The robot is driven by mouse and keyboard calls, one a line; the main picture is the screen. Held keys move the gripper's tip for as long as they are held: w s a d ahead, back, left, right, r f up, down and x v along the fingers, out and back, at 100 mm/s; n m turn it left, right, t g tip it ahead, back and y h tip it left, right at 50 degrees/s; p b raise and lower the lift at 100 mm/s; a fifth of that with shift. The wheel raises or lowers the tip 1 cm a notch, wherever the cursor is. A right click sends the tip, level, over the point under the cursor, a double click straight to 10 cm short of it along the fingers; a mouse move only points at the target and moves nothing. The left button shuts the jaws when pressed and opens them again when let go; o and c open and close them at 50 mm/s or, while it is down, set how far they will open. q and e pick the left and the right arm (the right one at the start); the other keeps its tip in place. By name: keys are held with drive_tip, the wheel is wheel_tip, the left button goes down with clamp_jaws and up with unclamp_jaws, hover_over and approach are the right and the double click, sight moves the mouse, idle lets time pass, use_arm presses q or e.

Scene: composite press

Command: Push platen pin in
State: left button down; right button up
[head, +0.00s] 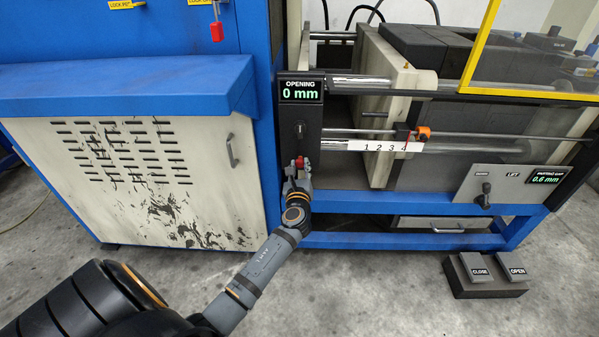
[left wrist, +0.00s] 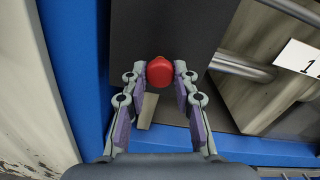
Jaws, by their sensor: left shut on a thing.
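The platen pin shows as a red knob (head: 299,162) on the dark upright panel below the OPENING display. In the left wrist view the red knob (left wrist: 159,71) sits between the fingertips, against the dark panel face. My left gripper (head: 298,168) reaches up to it from below and is shut on it. The fingers (left wrist: 162,76) touch the knob's two sides. The pin's shaft is hidden behind the knob, so how deep it sits cannot be told. My right gripper is not in view.
The OPENING display (head: 300,91) reads 0 mm. A numbered scale (head: 385,146) and rods lie to the right. A blue frame and a vented cabinet door (head: 140,180) stand left. CLOSE (head: 480,268) and OPEN (head: 517,267) pedals are on the floor at lower right.

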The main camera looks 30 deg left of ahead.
use_arm(q)
drive_tip(key=c, duration=1)
unclamp_jaws()
drive_tip(key=shift+s+d, duration=0.15)
drive_tip(key=v, duration=1.1)
drive_tip(key=shift+s+d, duration=0.2)
drive_tip(key=shift+s, duration=0.1)
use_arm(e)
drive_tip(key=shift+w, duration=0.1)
